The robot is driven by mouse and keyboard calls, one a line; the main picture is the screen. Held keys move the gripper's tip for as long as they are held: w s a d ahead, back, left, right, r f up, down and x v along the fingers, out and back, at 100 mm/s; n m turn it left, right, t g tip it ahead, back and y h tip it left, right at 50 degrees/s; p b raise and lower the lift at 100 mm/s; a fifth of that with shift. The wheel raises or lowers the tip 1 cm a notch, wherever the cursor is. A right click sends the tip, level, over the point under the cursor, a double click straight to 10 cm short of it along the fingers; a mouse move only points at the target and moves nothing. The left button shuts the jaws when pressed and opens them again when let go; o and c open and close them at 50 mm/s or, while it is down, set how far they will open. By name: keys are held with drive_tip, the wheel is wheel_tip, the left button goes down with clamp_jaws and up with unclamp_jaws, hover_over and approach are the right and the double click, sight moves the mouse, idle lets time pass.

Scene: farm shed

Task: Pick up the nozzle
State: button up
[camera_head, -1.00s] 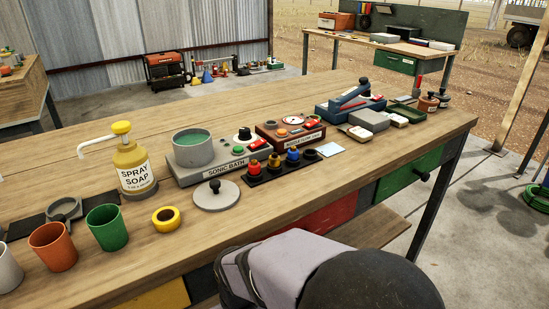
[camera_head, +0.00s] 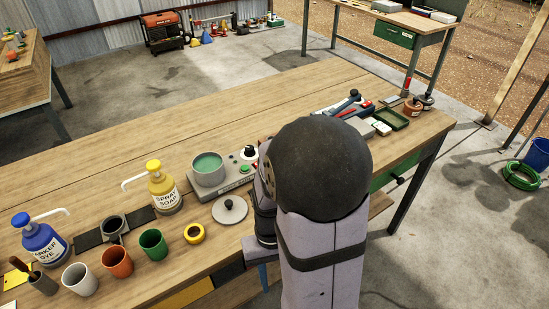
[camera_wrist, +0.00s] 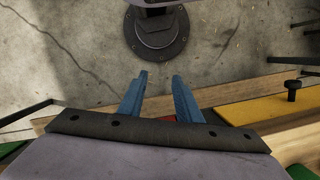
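No nozzle can be made out in the current frames. The small coloured pieces in a dark rack in front of the red tester, seen a second ago, are hidden behind my arm in the head view. My gripper shows in the wrist view (camera_wrist: 160,76) with two blue fingers apart and nothing between them. It points down over the concrete floor beside the bench's front edge. In the head view a blue finger shows low at the bench front, left of my arm.
A yellow drawer (camera_wrist: 275,108) with a black knob is near the fingers.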

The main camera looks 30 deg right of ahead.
drive_tip(key=w+d+r+m+t+y+p, duration=0.1)
drive_tip(key=w+d+r+m+p, duration=0.2)
drive_tip(key=r+p, duration=0.45)
drive_tip(key=w+d+r+m+p, duration=0.1)
drive_tip(key=w+r+m+p, duration=0.25)
drive_tip(key=r+p, duration=0.4)
drive_tip(key=w+d+m+t+h, duration=0.1)
drive_tip(key=w+d+m+t, duration=0.3)
drive_tip(key=m, duration=0.6)
drive_tip(key=w+d+m+h+p, duration=0.1)
drive_tip(key=w+d+m, duration=0.3)
drive_tip(key=m, duration=0.6)
drive_tip(key=w+d+m+t+h, duration=0.1)
drive_tip(key=w+d+m+t, duration=0.1)
drive_tip(key=w+m, duration=0.6)
drive_tip(key=shift+m, duration=0.75)
drive_tip(key=shift+w+d+f+b, duration=0.1)
drive_tip(key=shift+d+f+b, duration=0.1)
drive_tip(key=shift+f+b, duration=0.75)
drive_tip(key=shift+w+d+f+b, duration=0.15)
drive_tip(key=shift+f+b, duration=0.3)
drive_tip(key=shift+f, duration=1)
drive_tip(key=shift+s+d+f+b, duration=0.1)
drive_tip(key=shift+d+f+b, duration=0.15)
drive_tip(key=shift+f+b, duration=0.7)
drive_tip(key=shift+f+p, duration=0.2)
drive_tip(key=shift+p, duration=0.1)
drive_tip(key=shift+c, duration=0.3)
clamp_jaws()
